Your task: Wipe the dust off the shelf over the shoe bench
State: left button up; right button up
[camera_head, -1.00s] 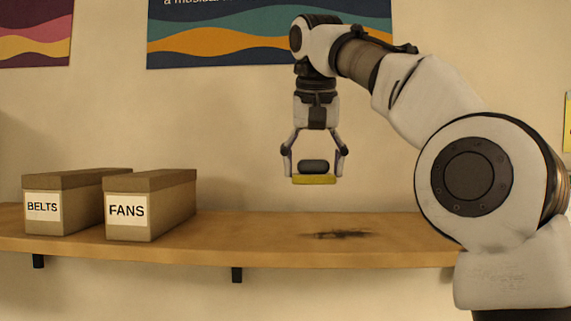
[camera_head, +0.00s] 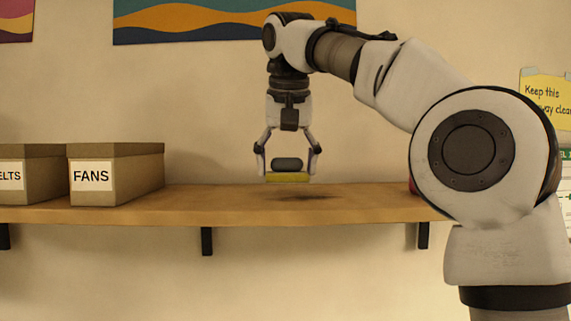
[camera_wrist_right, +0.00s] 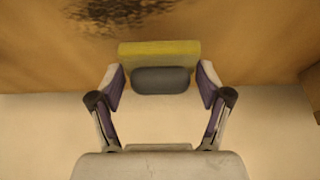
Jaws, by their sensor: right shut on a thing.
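The wooden shelf (camera_head: 190,203) runs across the head view, with a dark dust patch (camera_head: 303,197) on its top. The patch also shows at the top of the right wrist view (camera_wrist_right: 118,12). My right gripper (camera_head: 288,163) is shut on the dark grey grip of a yellow wiping pad (camera_head: 288,178). The pad shows in the right wrist view (camera_wrist_right: 160,49) too, level between the fingers. It hangs just above the shelf near the dust, seemingly with a small gap. My left gripper is not in view. The shoe bench is not in view.
Two lidded boxes stand on the shelf at left, one labelled FANS (camera_head: 115,177) and one partly cut off (camera_head: 30,177). A small red thing (camera_head: 412,187) is mostly hidden behind my right arm. The shelf between FANS and the dust is clear. Black brackets (camera_head: 207,241) hang below.

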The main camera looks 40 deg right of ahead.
jog(key=shift+w+f, duration=0.25)
jog(key=shift+w, duration=0.2)
jog(key=shift+s+f+b, duration=0.15)
jog(key=shift+s+b, duration=0.1)
jog(key=shift+b, duration=0.1)
jog(key=shift+f, duration=0.1)
jog(key=shift+f, duration=0.1)
jog(key=shift+w+f+b, duration=0.15)
jog(key=shift+f+b, duration=0.05)
jog(key=shift+b, duration=0.15)
jog(key=shift+f, duration=0.1)
jog(key=shift+f+b, duration=0.2)
jog(key=shift+b, duration=0.1)
